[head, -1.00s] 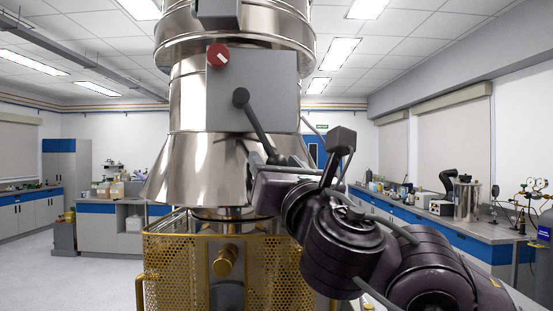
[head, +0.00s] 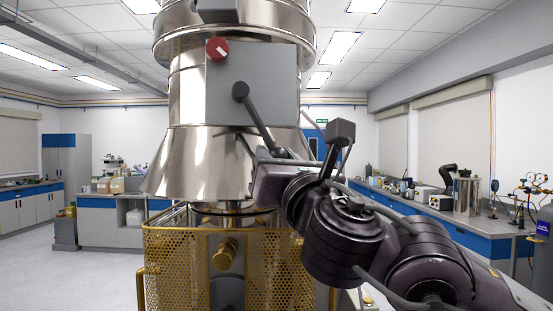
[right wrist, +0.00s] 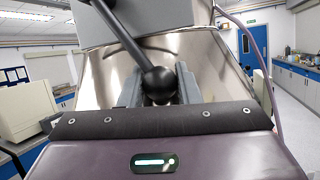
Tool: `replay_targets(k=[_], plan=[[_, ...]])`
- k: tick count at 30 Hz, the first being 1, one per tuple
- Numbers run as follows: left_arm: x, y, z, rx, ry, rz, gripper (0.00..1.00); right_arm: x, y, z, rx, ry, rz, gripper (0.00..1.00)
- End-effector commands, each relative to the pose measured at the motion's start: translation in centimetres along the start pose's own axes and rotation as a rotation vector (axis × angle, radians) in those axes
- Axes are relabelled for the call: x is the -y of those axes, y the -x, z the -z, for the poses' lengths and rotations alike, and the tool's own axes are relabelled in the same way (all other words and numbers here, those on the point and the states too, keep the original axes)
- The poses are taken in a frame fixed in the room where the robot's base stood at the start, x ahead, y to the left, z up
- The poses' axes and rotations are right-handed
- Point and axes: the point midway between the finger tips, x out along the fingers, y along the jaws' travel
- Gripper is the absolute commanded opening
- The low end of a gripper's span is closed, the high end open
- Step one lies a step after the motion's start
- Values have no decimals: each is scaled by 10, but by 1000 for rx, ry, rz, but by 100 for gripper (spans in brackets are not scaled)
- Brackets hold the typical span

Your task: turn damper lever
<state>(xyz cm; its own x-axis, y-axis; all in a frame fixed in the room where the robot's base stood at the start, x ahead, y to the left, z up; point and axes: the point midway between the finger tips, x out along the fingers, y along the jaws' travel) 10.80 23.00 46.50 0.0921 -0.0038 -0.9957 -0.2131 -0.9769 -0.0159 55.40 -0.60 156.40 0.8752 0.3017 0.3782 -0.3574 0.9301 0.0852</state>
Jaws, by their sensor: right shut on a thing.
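The damper lever (head: 257,117) is a dark rod on a pivot at the front of a grey box (head: 285,85) on the shiny metal chamber. It slants down and to the right. Its round black knob (right wrist: 159,83) shows in the right wrist view, between the two grey fingers of my right gripper (right wrist: 159,90). In the head view my right gripper (head: 271,156) is at the lever's lower end, shut on the knob. The gripper body hides part of that end. My left gripper is not in view.
A red round knob (head: 217,49) sits at the box's upper left corner. Below the metal cone stands a gold perforated guard (head: 178,262) with a gold knob (head: 227,254). Lab benches line the walls. Open floor shows at the left.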

Motion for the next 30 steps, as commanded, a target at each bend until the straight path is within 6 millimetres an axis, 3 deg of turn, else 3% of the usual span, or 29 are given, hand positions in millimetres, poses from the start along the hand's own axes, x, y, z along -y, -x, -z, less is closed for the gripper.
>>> replay_targets(k=[8, 17, 30], plan=[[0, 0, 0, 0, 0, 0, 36, 12, -1, -10, -23, 116, -42, 0], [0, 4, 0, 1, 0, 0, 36, 32, -6, -34, -74, 358, -135, 0], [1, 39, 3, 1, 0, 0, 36, 48, -21, -79, -152, 726, -282, 0]])
